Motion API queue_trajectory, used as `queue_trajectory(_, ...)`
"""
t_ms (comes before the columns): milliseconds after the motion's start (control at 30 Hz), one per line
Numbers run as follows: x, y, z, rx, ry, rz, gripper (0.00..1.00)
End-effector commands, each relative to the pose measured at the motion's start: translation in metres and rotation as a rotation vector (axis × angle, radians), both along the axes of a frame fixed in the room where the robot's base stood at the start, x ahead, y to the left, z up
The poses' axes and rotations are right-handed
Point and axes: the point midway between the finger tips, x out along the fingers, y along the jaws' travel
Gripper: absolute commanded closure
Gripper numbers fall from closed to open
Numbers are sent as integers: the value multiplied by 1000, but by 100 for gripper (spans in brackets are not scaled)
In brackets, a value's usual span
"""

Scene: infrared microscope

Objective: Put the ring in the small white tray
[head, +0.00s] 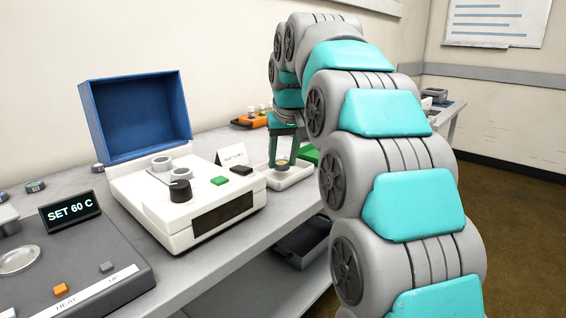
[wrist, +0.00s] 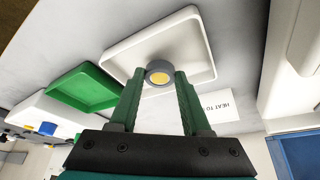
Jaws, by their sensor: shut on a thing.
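The ring (wrist: 160,65), grey with a yellow centre, sits between the fingertips of my gripper (wrist: 160,75) in the wrist view. My green fingers are shut on it. In the head view my gripper (head: 282,158) points down with the ring (head: 281,163) at its tips, over the small white tray (head: 296,181). The white tray (wrist: 118,58) also lies behind the ring in the wrist view. I cannot tell whether the ring touches the tray floor.
A white instrument (head: 190,205) with an open blue lid (head: 137,115) stands left of the tray. A folded card (head: 232,156) stands close by. A green tray (wrist: 88,86) lies beside the white one. A dark control unit (head: 90,270) is at the front left.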

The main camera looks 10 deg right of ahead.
Motion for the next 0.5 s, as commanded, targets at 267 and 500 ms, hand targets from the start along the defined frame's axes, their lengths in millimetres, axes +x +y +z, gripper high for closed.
queue_trajectory(267,0,0,-13,0,-1,0,100)
queue_trajectory(500,0,0,-15,0,0,0,100)
